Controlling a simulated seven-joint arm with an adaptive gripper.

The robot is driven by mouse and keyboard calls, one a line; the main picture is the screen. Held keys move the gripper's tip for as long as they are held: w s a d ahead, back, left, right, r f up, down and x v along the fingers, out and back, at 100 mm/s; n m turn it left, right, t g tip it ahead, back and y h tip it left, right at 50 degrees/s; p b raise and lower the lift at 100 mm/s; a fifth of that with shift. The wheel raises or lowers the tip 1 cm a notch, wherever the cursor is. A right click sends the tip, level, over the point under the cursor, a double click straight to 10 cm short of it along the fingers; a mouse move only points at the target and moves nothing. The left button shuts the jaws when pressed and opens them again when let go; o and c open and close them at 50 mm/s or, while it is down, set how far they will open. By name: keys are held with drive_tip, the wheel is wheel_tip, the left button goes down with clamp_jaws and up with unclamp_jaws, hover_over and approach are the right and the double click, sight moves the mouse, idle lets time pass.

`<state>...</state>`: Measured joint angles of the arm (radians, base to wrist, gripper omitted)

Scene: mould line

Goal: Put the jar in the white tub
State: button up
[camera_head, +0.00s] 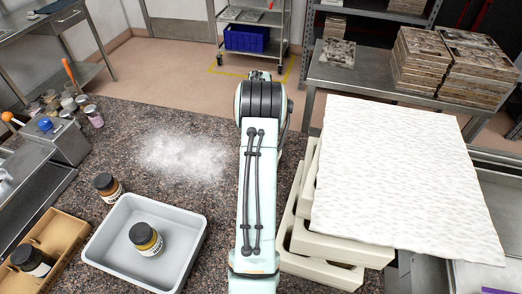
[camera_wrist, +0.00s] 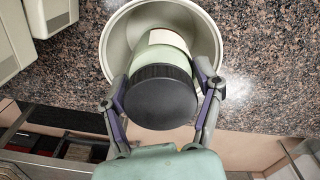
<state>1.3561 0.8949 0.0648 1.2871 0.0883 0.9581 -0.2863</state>
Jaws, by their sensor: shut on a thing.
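In the wrist view my gripper (camera_wrist: 163,92) is shut on a jar (camera_wrist: 165,98) with a black ridged lid, a pale green body and a light label. The round white tub (camera_wrist: 114,50) is behind the jar. The jar's far end lies within the outline of the tub's opening, and my fingers overlap the rim on both sides. I cannot tell how far the jar reaches into the tub. In the head view my arm hides my gripper, the held jar and the tub.
A grey tray (camera_head: 188,244) holds an amber jar (camera_head: 146,238); another amber jar (camera_head: 107,187) stands behind it. A wooden box (camera_head: 57,235) with a dark-lidded jar (camera_head: 31,259) is at left. Stacked cream trays (camera_head: 322,272) under a white sheet (camera_head: 400,170) flank my arm. White powder (camera_head: 185,155) covers open counter.

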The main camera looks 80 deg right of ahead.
drive_tip(key=shift+f, duration=1.95)
drive_tip(key=o, duration=1)
drive_tip(key=shift+f, duration=0.15)
drive_tip(key=shift+c, duration=0.2)
